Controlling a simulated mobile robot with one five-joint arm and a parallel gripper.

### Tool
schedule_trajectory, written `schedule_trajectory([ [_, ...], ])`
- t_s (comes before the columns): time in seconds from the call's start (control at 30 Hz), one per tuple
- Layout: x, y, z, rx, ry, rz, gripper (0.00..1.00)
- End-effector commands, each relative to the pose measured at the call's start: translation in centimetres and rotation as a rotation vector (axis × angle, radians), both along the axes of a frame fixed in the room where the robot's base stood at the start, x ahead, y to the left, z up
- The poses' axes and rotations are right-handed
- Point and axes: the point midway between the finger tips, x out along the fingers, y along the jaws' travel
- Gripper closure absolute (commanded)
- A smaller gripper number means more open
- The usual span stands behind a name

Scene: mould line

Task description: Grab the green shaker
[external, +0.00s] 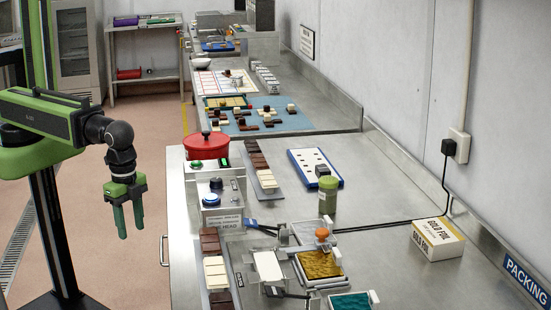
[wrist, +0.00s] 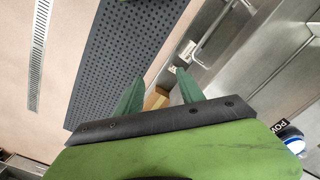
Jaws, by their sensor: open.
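The green shaker (external: 327,196) stands upright on the steel bench in the external view, right of the middle, beside a blue-edged white board. It has a lighter green top. My gripper (external: 129,226) hangs over the floor to the left of the bench, fingers pointing down, open and empty. It is well apart from the shaker. In the wrist view the two green fingers of my gripper (wrist: 156,88) are spread with nothing between them. The shaker does not show in the wrist view.
A red pot (external: 206,146), a control box with a blue knob (external: 216,190) and chocolate bars on strips (external: 260,165) stand between my gripper and the shaker. A "GOLD FOX" box (external: 437,240) is at the right. Mould trays (external: 320,282) lie in front.

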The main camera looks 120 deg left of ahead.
Motion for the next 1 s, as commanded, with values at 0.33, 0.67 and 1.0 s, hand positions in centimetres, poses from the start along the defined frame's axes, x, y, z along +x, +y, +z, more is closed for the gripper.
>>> schedule_trajectory([
  [0.33, 0.0, 0.0, 0.0, 0.000, 0.000, 0.000, 0.24],
  [0.67, 6.1, 5.6, 4.7, 0.066, -0.007, 0.171, 0.24],
  [1.0, 24.4, 32.7, 14.0, 0.108, -0.266, 0.512, 0.24],
])
